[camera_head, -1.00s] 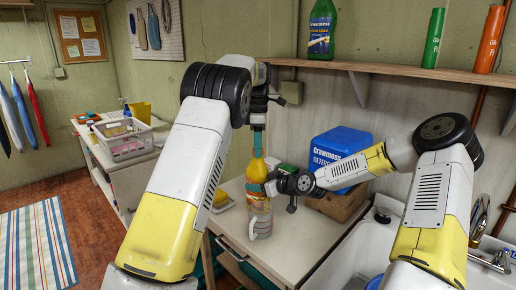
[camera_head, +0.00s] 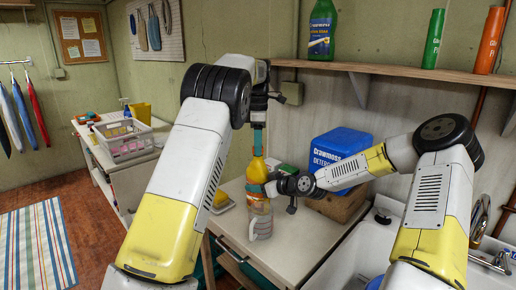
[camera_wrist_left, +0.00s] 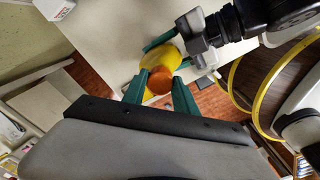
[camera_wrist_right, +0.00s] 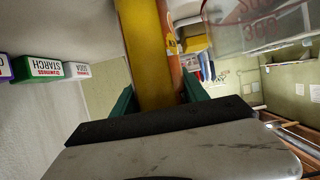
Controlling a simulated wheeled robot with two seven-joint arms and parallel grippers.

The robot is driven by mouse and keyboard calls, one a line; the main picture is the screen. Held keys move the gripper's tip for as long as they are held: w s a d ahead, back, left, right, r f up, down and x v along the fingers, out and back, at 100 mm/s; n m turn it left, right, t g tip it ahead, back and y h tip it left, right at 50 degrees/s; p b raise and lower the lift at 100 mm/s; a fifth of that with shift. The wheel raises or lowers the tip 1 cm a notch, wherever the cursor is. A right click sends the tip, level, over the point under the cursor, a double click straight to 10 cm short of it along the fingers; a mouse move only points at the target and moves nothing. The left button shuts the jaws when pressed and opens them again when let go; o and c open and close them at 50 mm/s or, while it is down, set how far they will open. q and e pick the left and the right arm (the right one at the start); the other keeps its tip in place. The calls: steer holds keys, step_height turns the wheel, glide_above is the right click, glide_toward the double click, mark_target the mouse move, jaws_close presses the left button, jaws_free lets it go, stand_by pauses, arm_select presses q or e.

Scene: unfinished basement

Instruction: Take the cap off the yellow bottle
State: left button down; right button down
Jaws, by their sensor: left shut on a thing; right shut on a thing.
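The yellow bottle (camera_head: 257,173) stands upright at the front of the worktable in the head view. Its orange cap (camera_wrist_left: 160,80) shows in the left wrist view, on top of the yellow bottle (camera_wrist_left: 168,56). My left gripper (camera_head: 258,150) points down from above, its green fingers shut on the cap from both sides. My right gripper (camera_head: 270,188) reaches in from the right and is shut on the bottle's body. The right wrist view shows the bottle (camera_wrist_right: 150,50) between the green fingers. In the head view the fingers hide most of the cap.
A clear measuring jug (camera_head: 261,226) stands close in front of the bottle on the worktable (camera_head: 285,255). A blue detergent box (camera_head: 340,150) sits on a wooden crate behind my right gripper. A sink (camera_head: 360,265) lies at right.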

arm_select(q)
steer(key=shift+r, duration=0.6)
steer(key=shift+r, duration=2)
arm_select(e)
steer(key=c, duration=0.5)
jaws_free()
steer(key=shift+d, duration=0.1)
